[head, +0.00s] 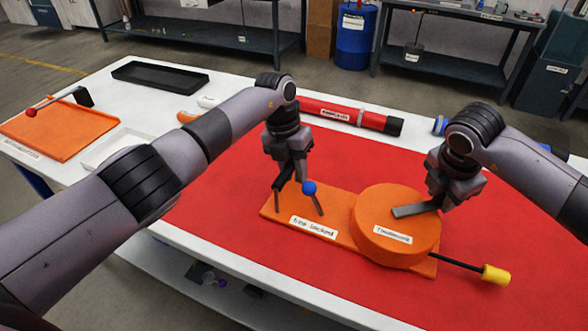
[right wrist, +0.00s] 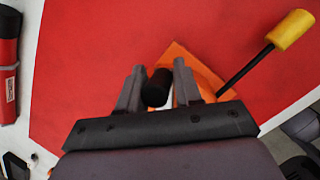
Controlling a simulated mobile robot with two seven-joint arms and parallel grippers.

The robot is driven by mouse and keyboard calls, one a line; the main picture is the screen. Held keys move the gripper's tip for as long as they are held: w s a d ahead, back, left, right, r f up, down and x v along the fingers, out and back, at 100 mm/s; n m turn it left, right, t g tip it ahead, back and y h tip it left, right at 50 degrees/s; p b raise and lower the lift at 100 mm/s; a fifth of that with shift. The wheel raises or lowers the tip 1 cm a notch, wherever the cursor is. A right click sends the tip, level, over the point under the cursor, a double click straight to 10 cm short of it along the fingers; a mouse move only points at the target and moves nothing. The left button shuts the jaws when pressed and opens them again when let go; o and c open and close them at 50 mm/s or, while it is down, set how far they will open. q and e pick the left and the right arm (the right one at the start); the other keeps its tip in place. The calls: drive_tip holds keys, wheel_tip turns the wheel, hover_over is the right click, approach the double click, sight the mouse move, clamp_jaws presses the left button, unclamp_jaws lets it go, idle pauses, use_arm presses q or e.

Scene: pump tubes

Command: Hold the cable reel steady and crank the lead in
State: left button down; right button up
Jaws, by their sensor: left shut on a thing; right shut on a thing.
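The cable reel is an orange drum (head: 395,222) on an orange base plate (head: 335,232), lying on a red mat. A grey crank arm (head: 415,209) lies across the drum's top. My right gripper (head: 440,203) is over the drum's right edge, shut on the black crank knob, which shows between its fingers in the right wrist view (right wrist: 158,87). The black lead (head: 457,262) runs out to the right and ends in a yellow plug (head: 495,274). My left gripper (head: 291,178) is shut on a dark handle above the plate's left end, beside a blue ball (head: 309,188); its fingertips are partly hidden.
A red tube (head: 350,115) with black ends lies behind the mat. A black tray (head: 160,75) and an orange board (head: 60,125) with a red-knobbed lever stand at left. The red mat (head: 480,220) is clear around the reel and plug.

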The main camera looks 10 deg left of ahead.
drive_tip(key=shift+s+d+f, duration=0.1)
drive_tip(key=shift+s+f, duration=0.1)
drive_tip(key=shift+f, duration=0.2)
drive_tip(key=shift+s+m, duration=0.2)
drive_tip(key=shift+m, duration=0.1)
drive_tip(key=shift+w+r, duration=0.1)
drive_tip(key=shift+r, duration=0.15)
drive_tip(key=o, duration=1.3)
drive_tip(key=shift+c, duration=0.2)
drive_tip(key=shift+r, duration=0.1)
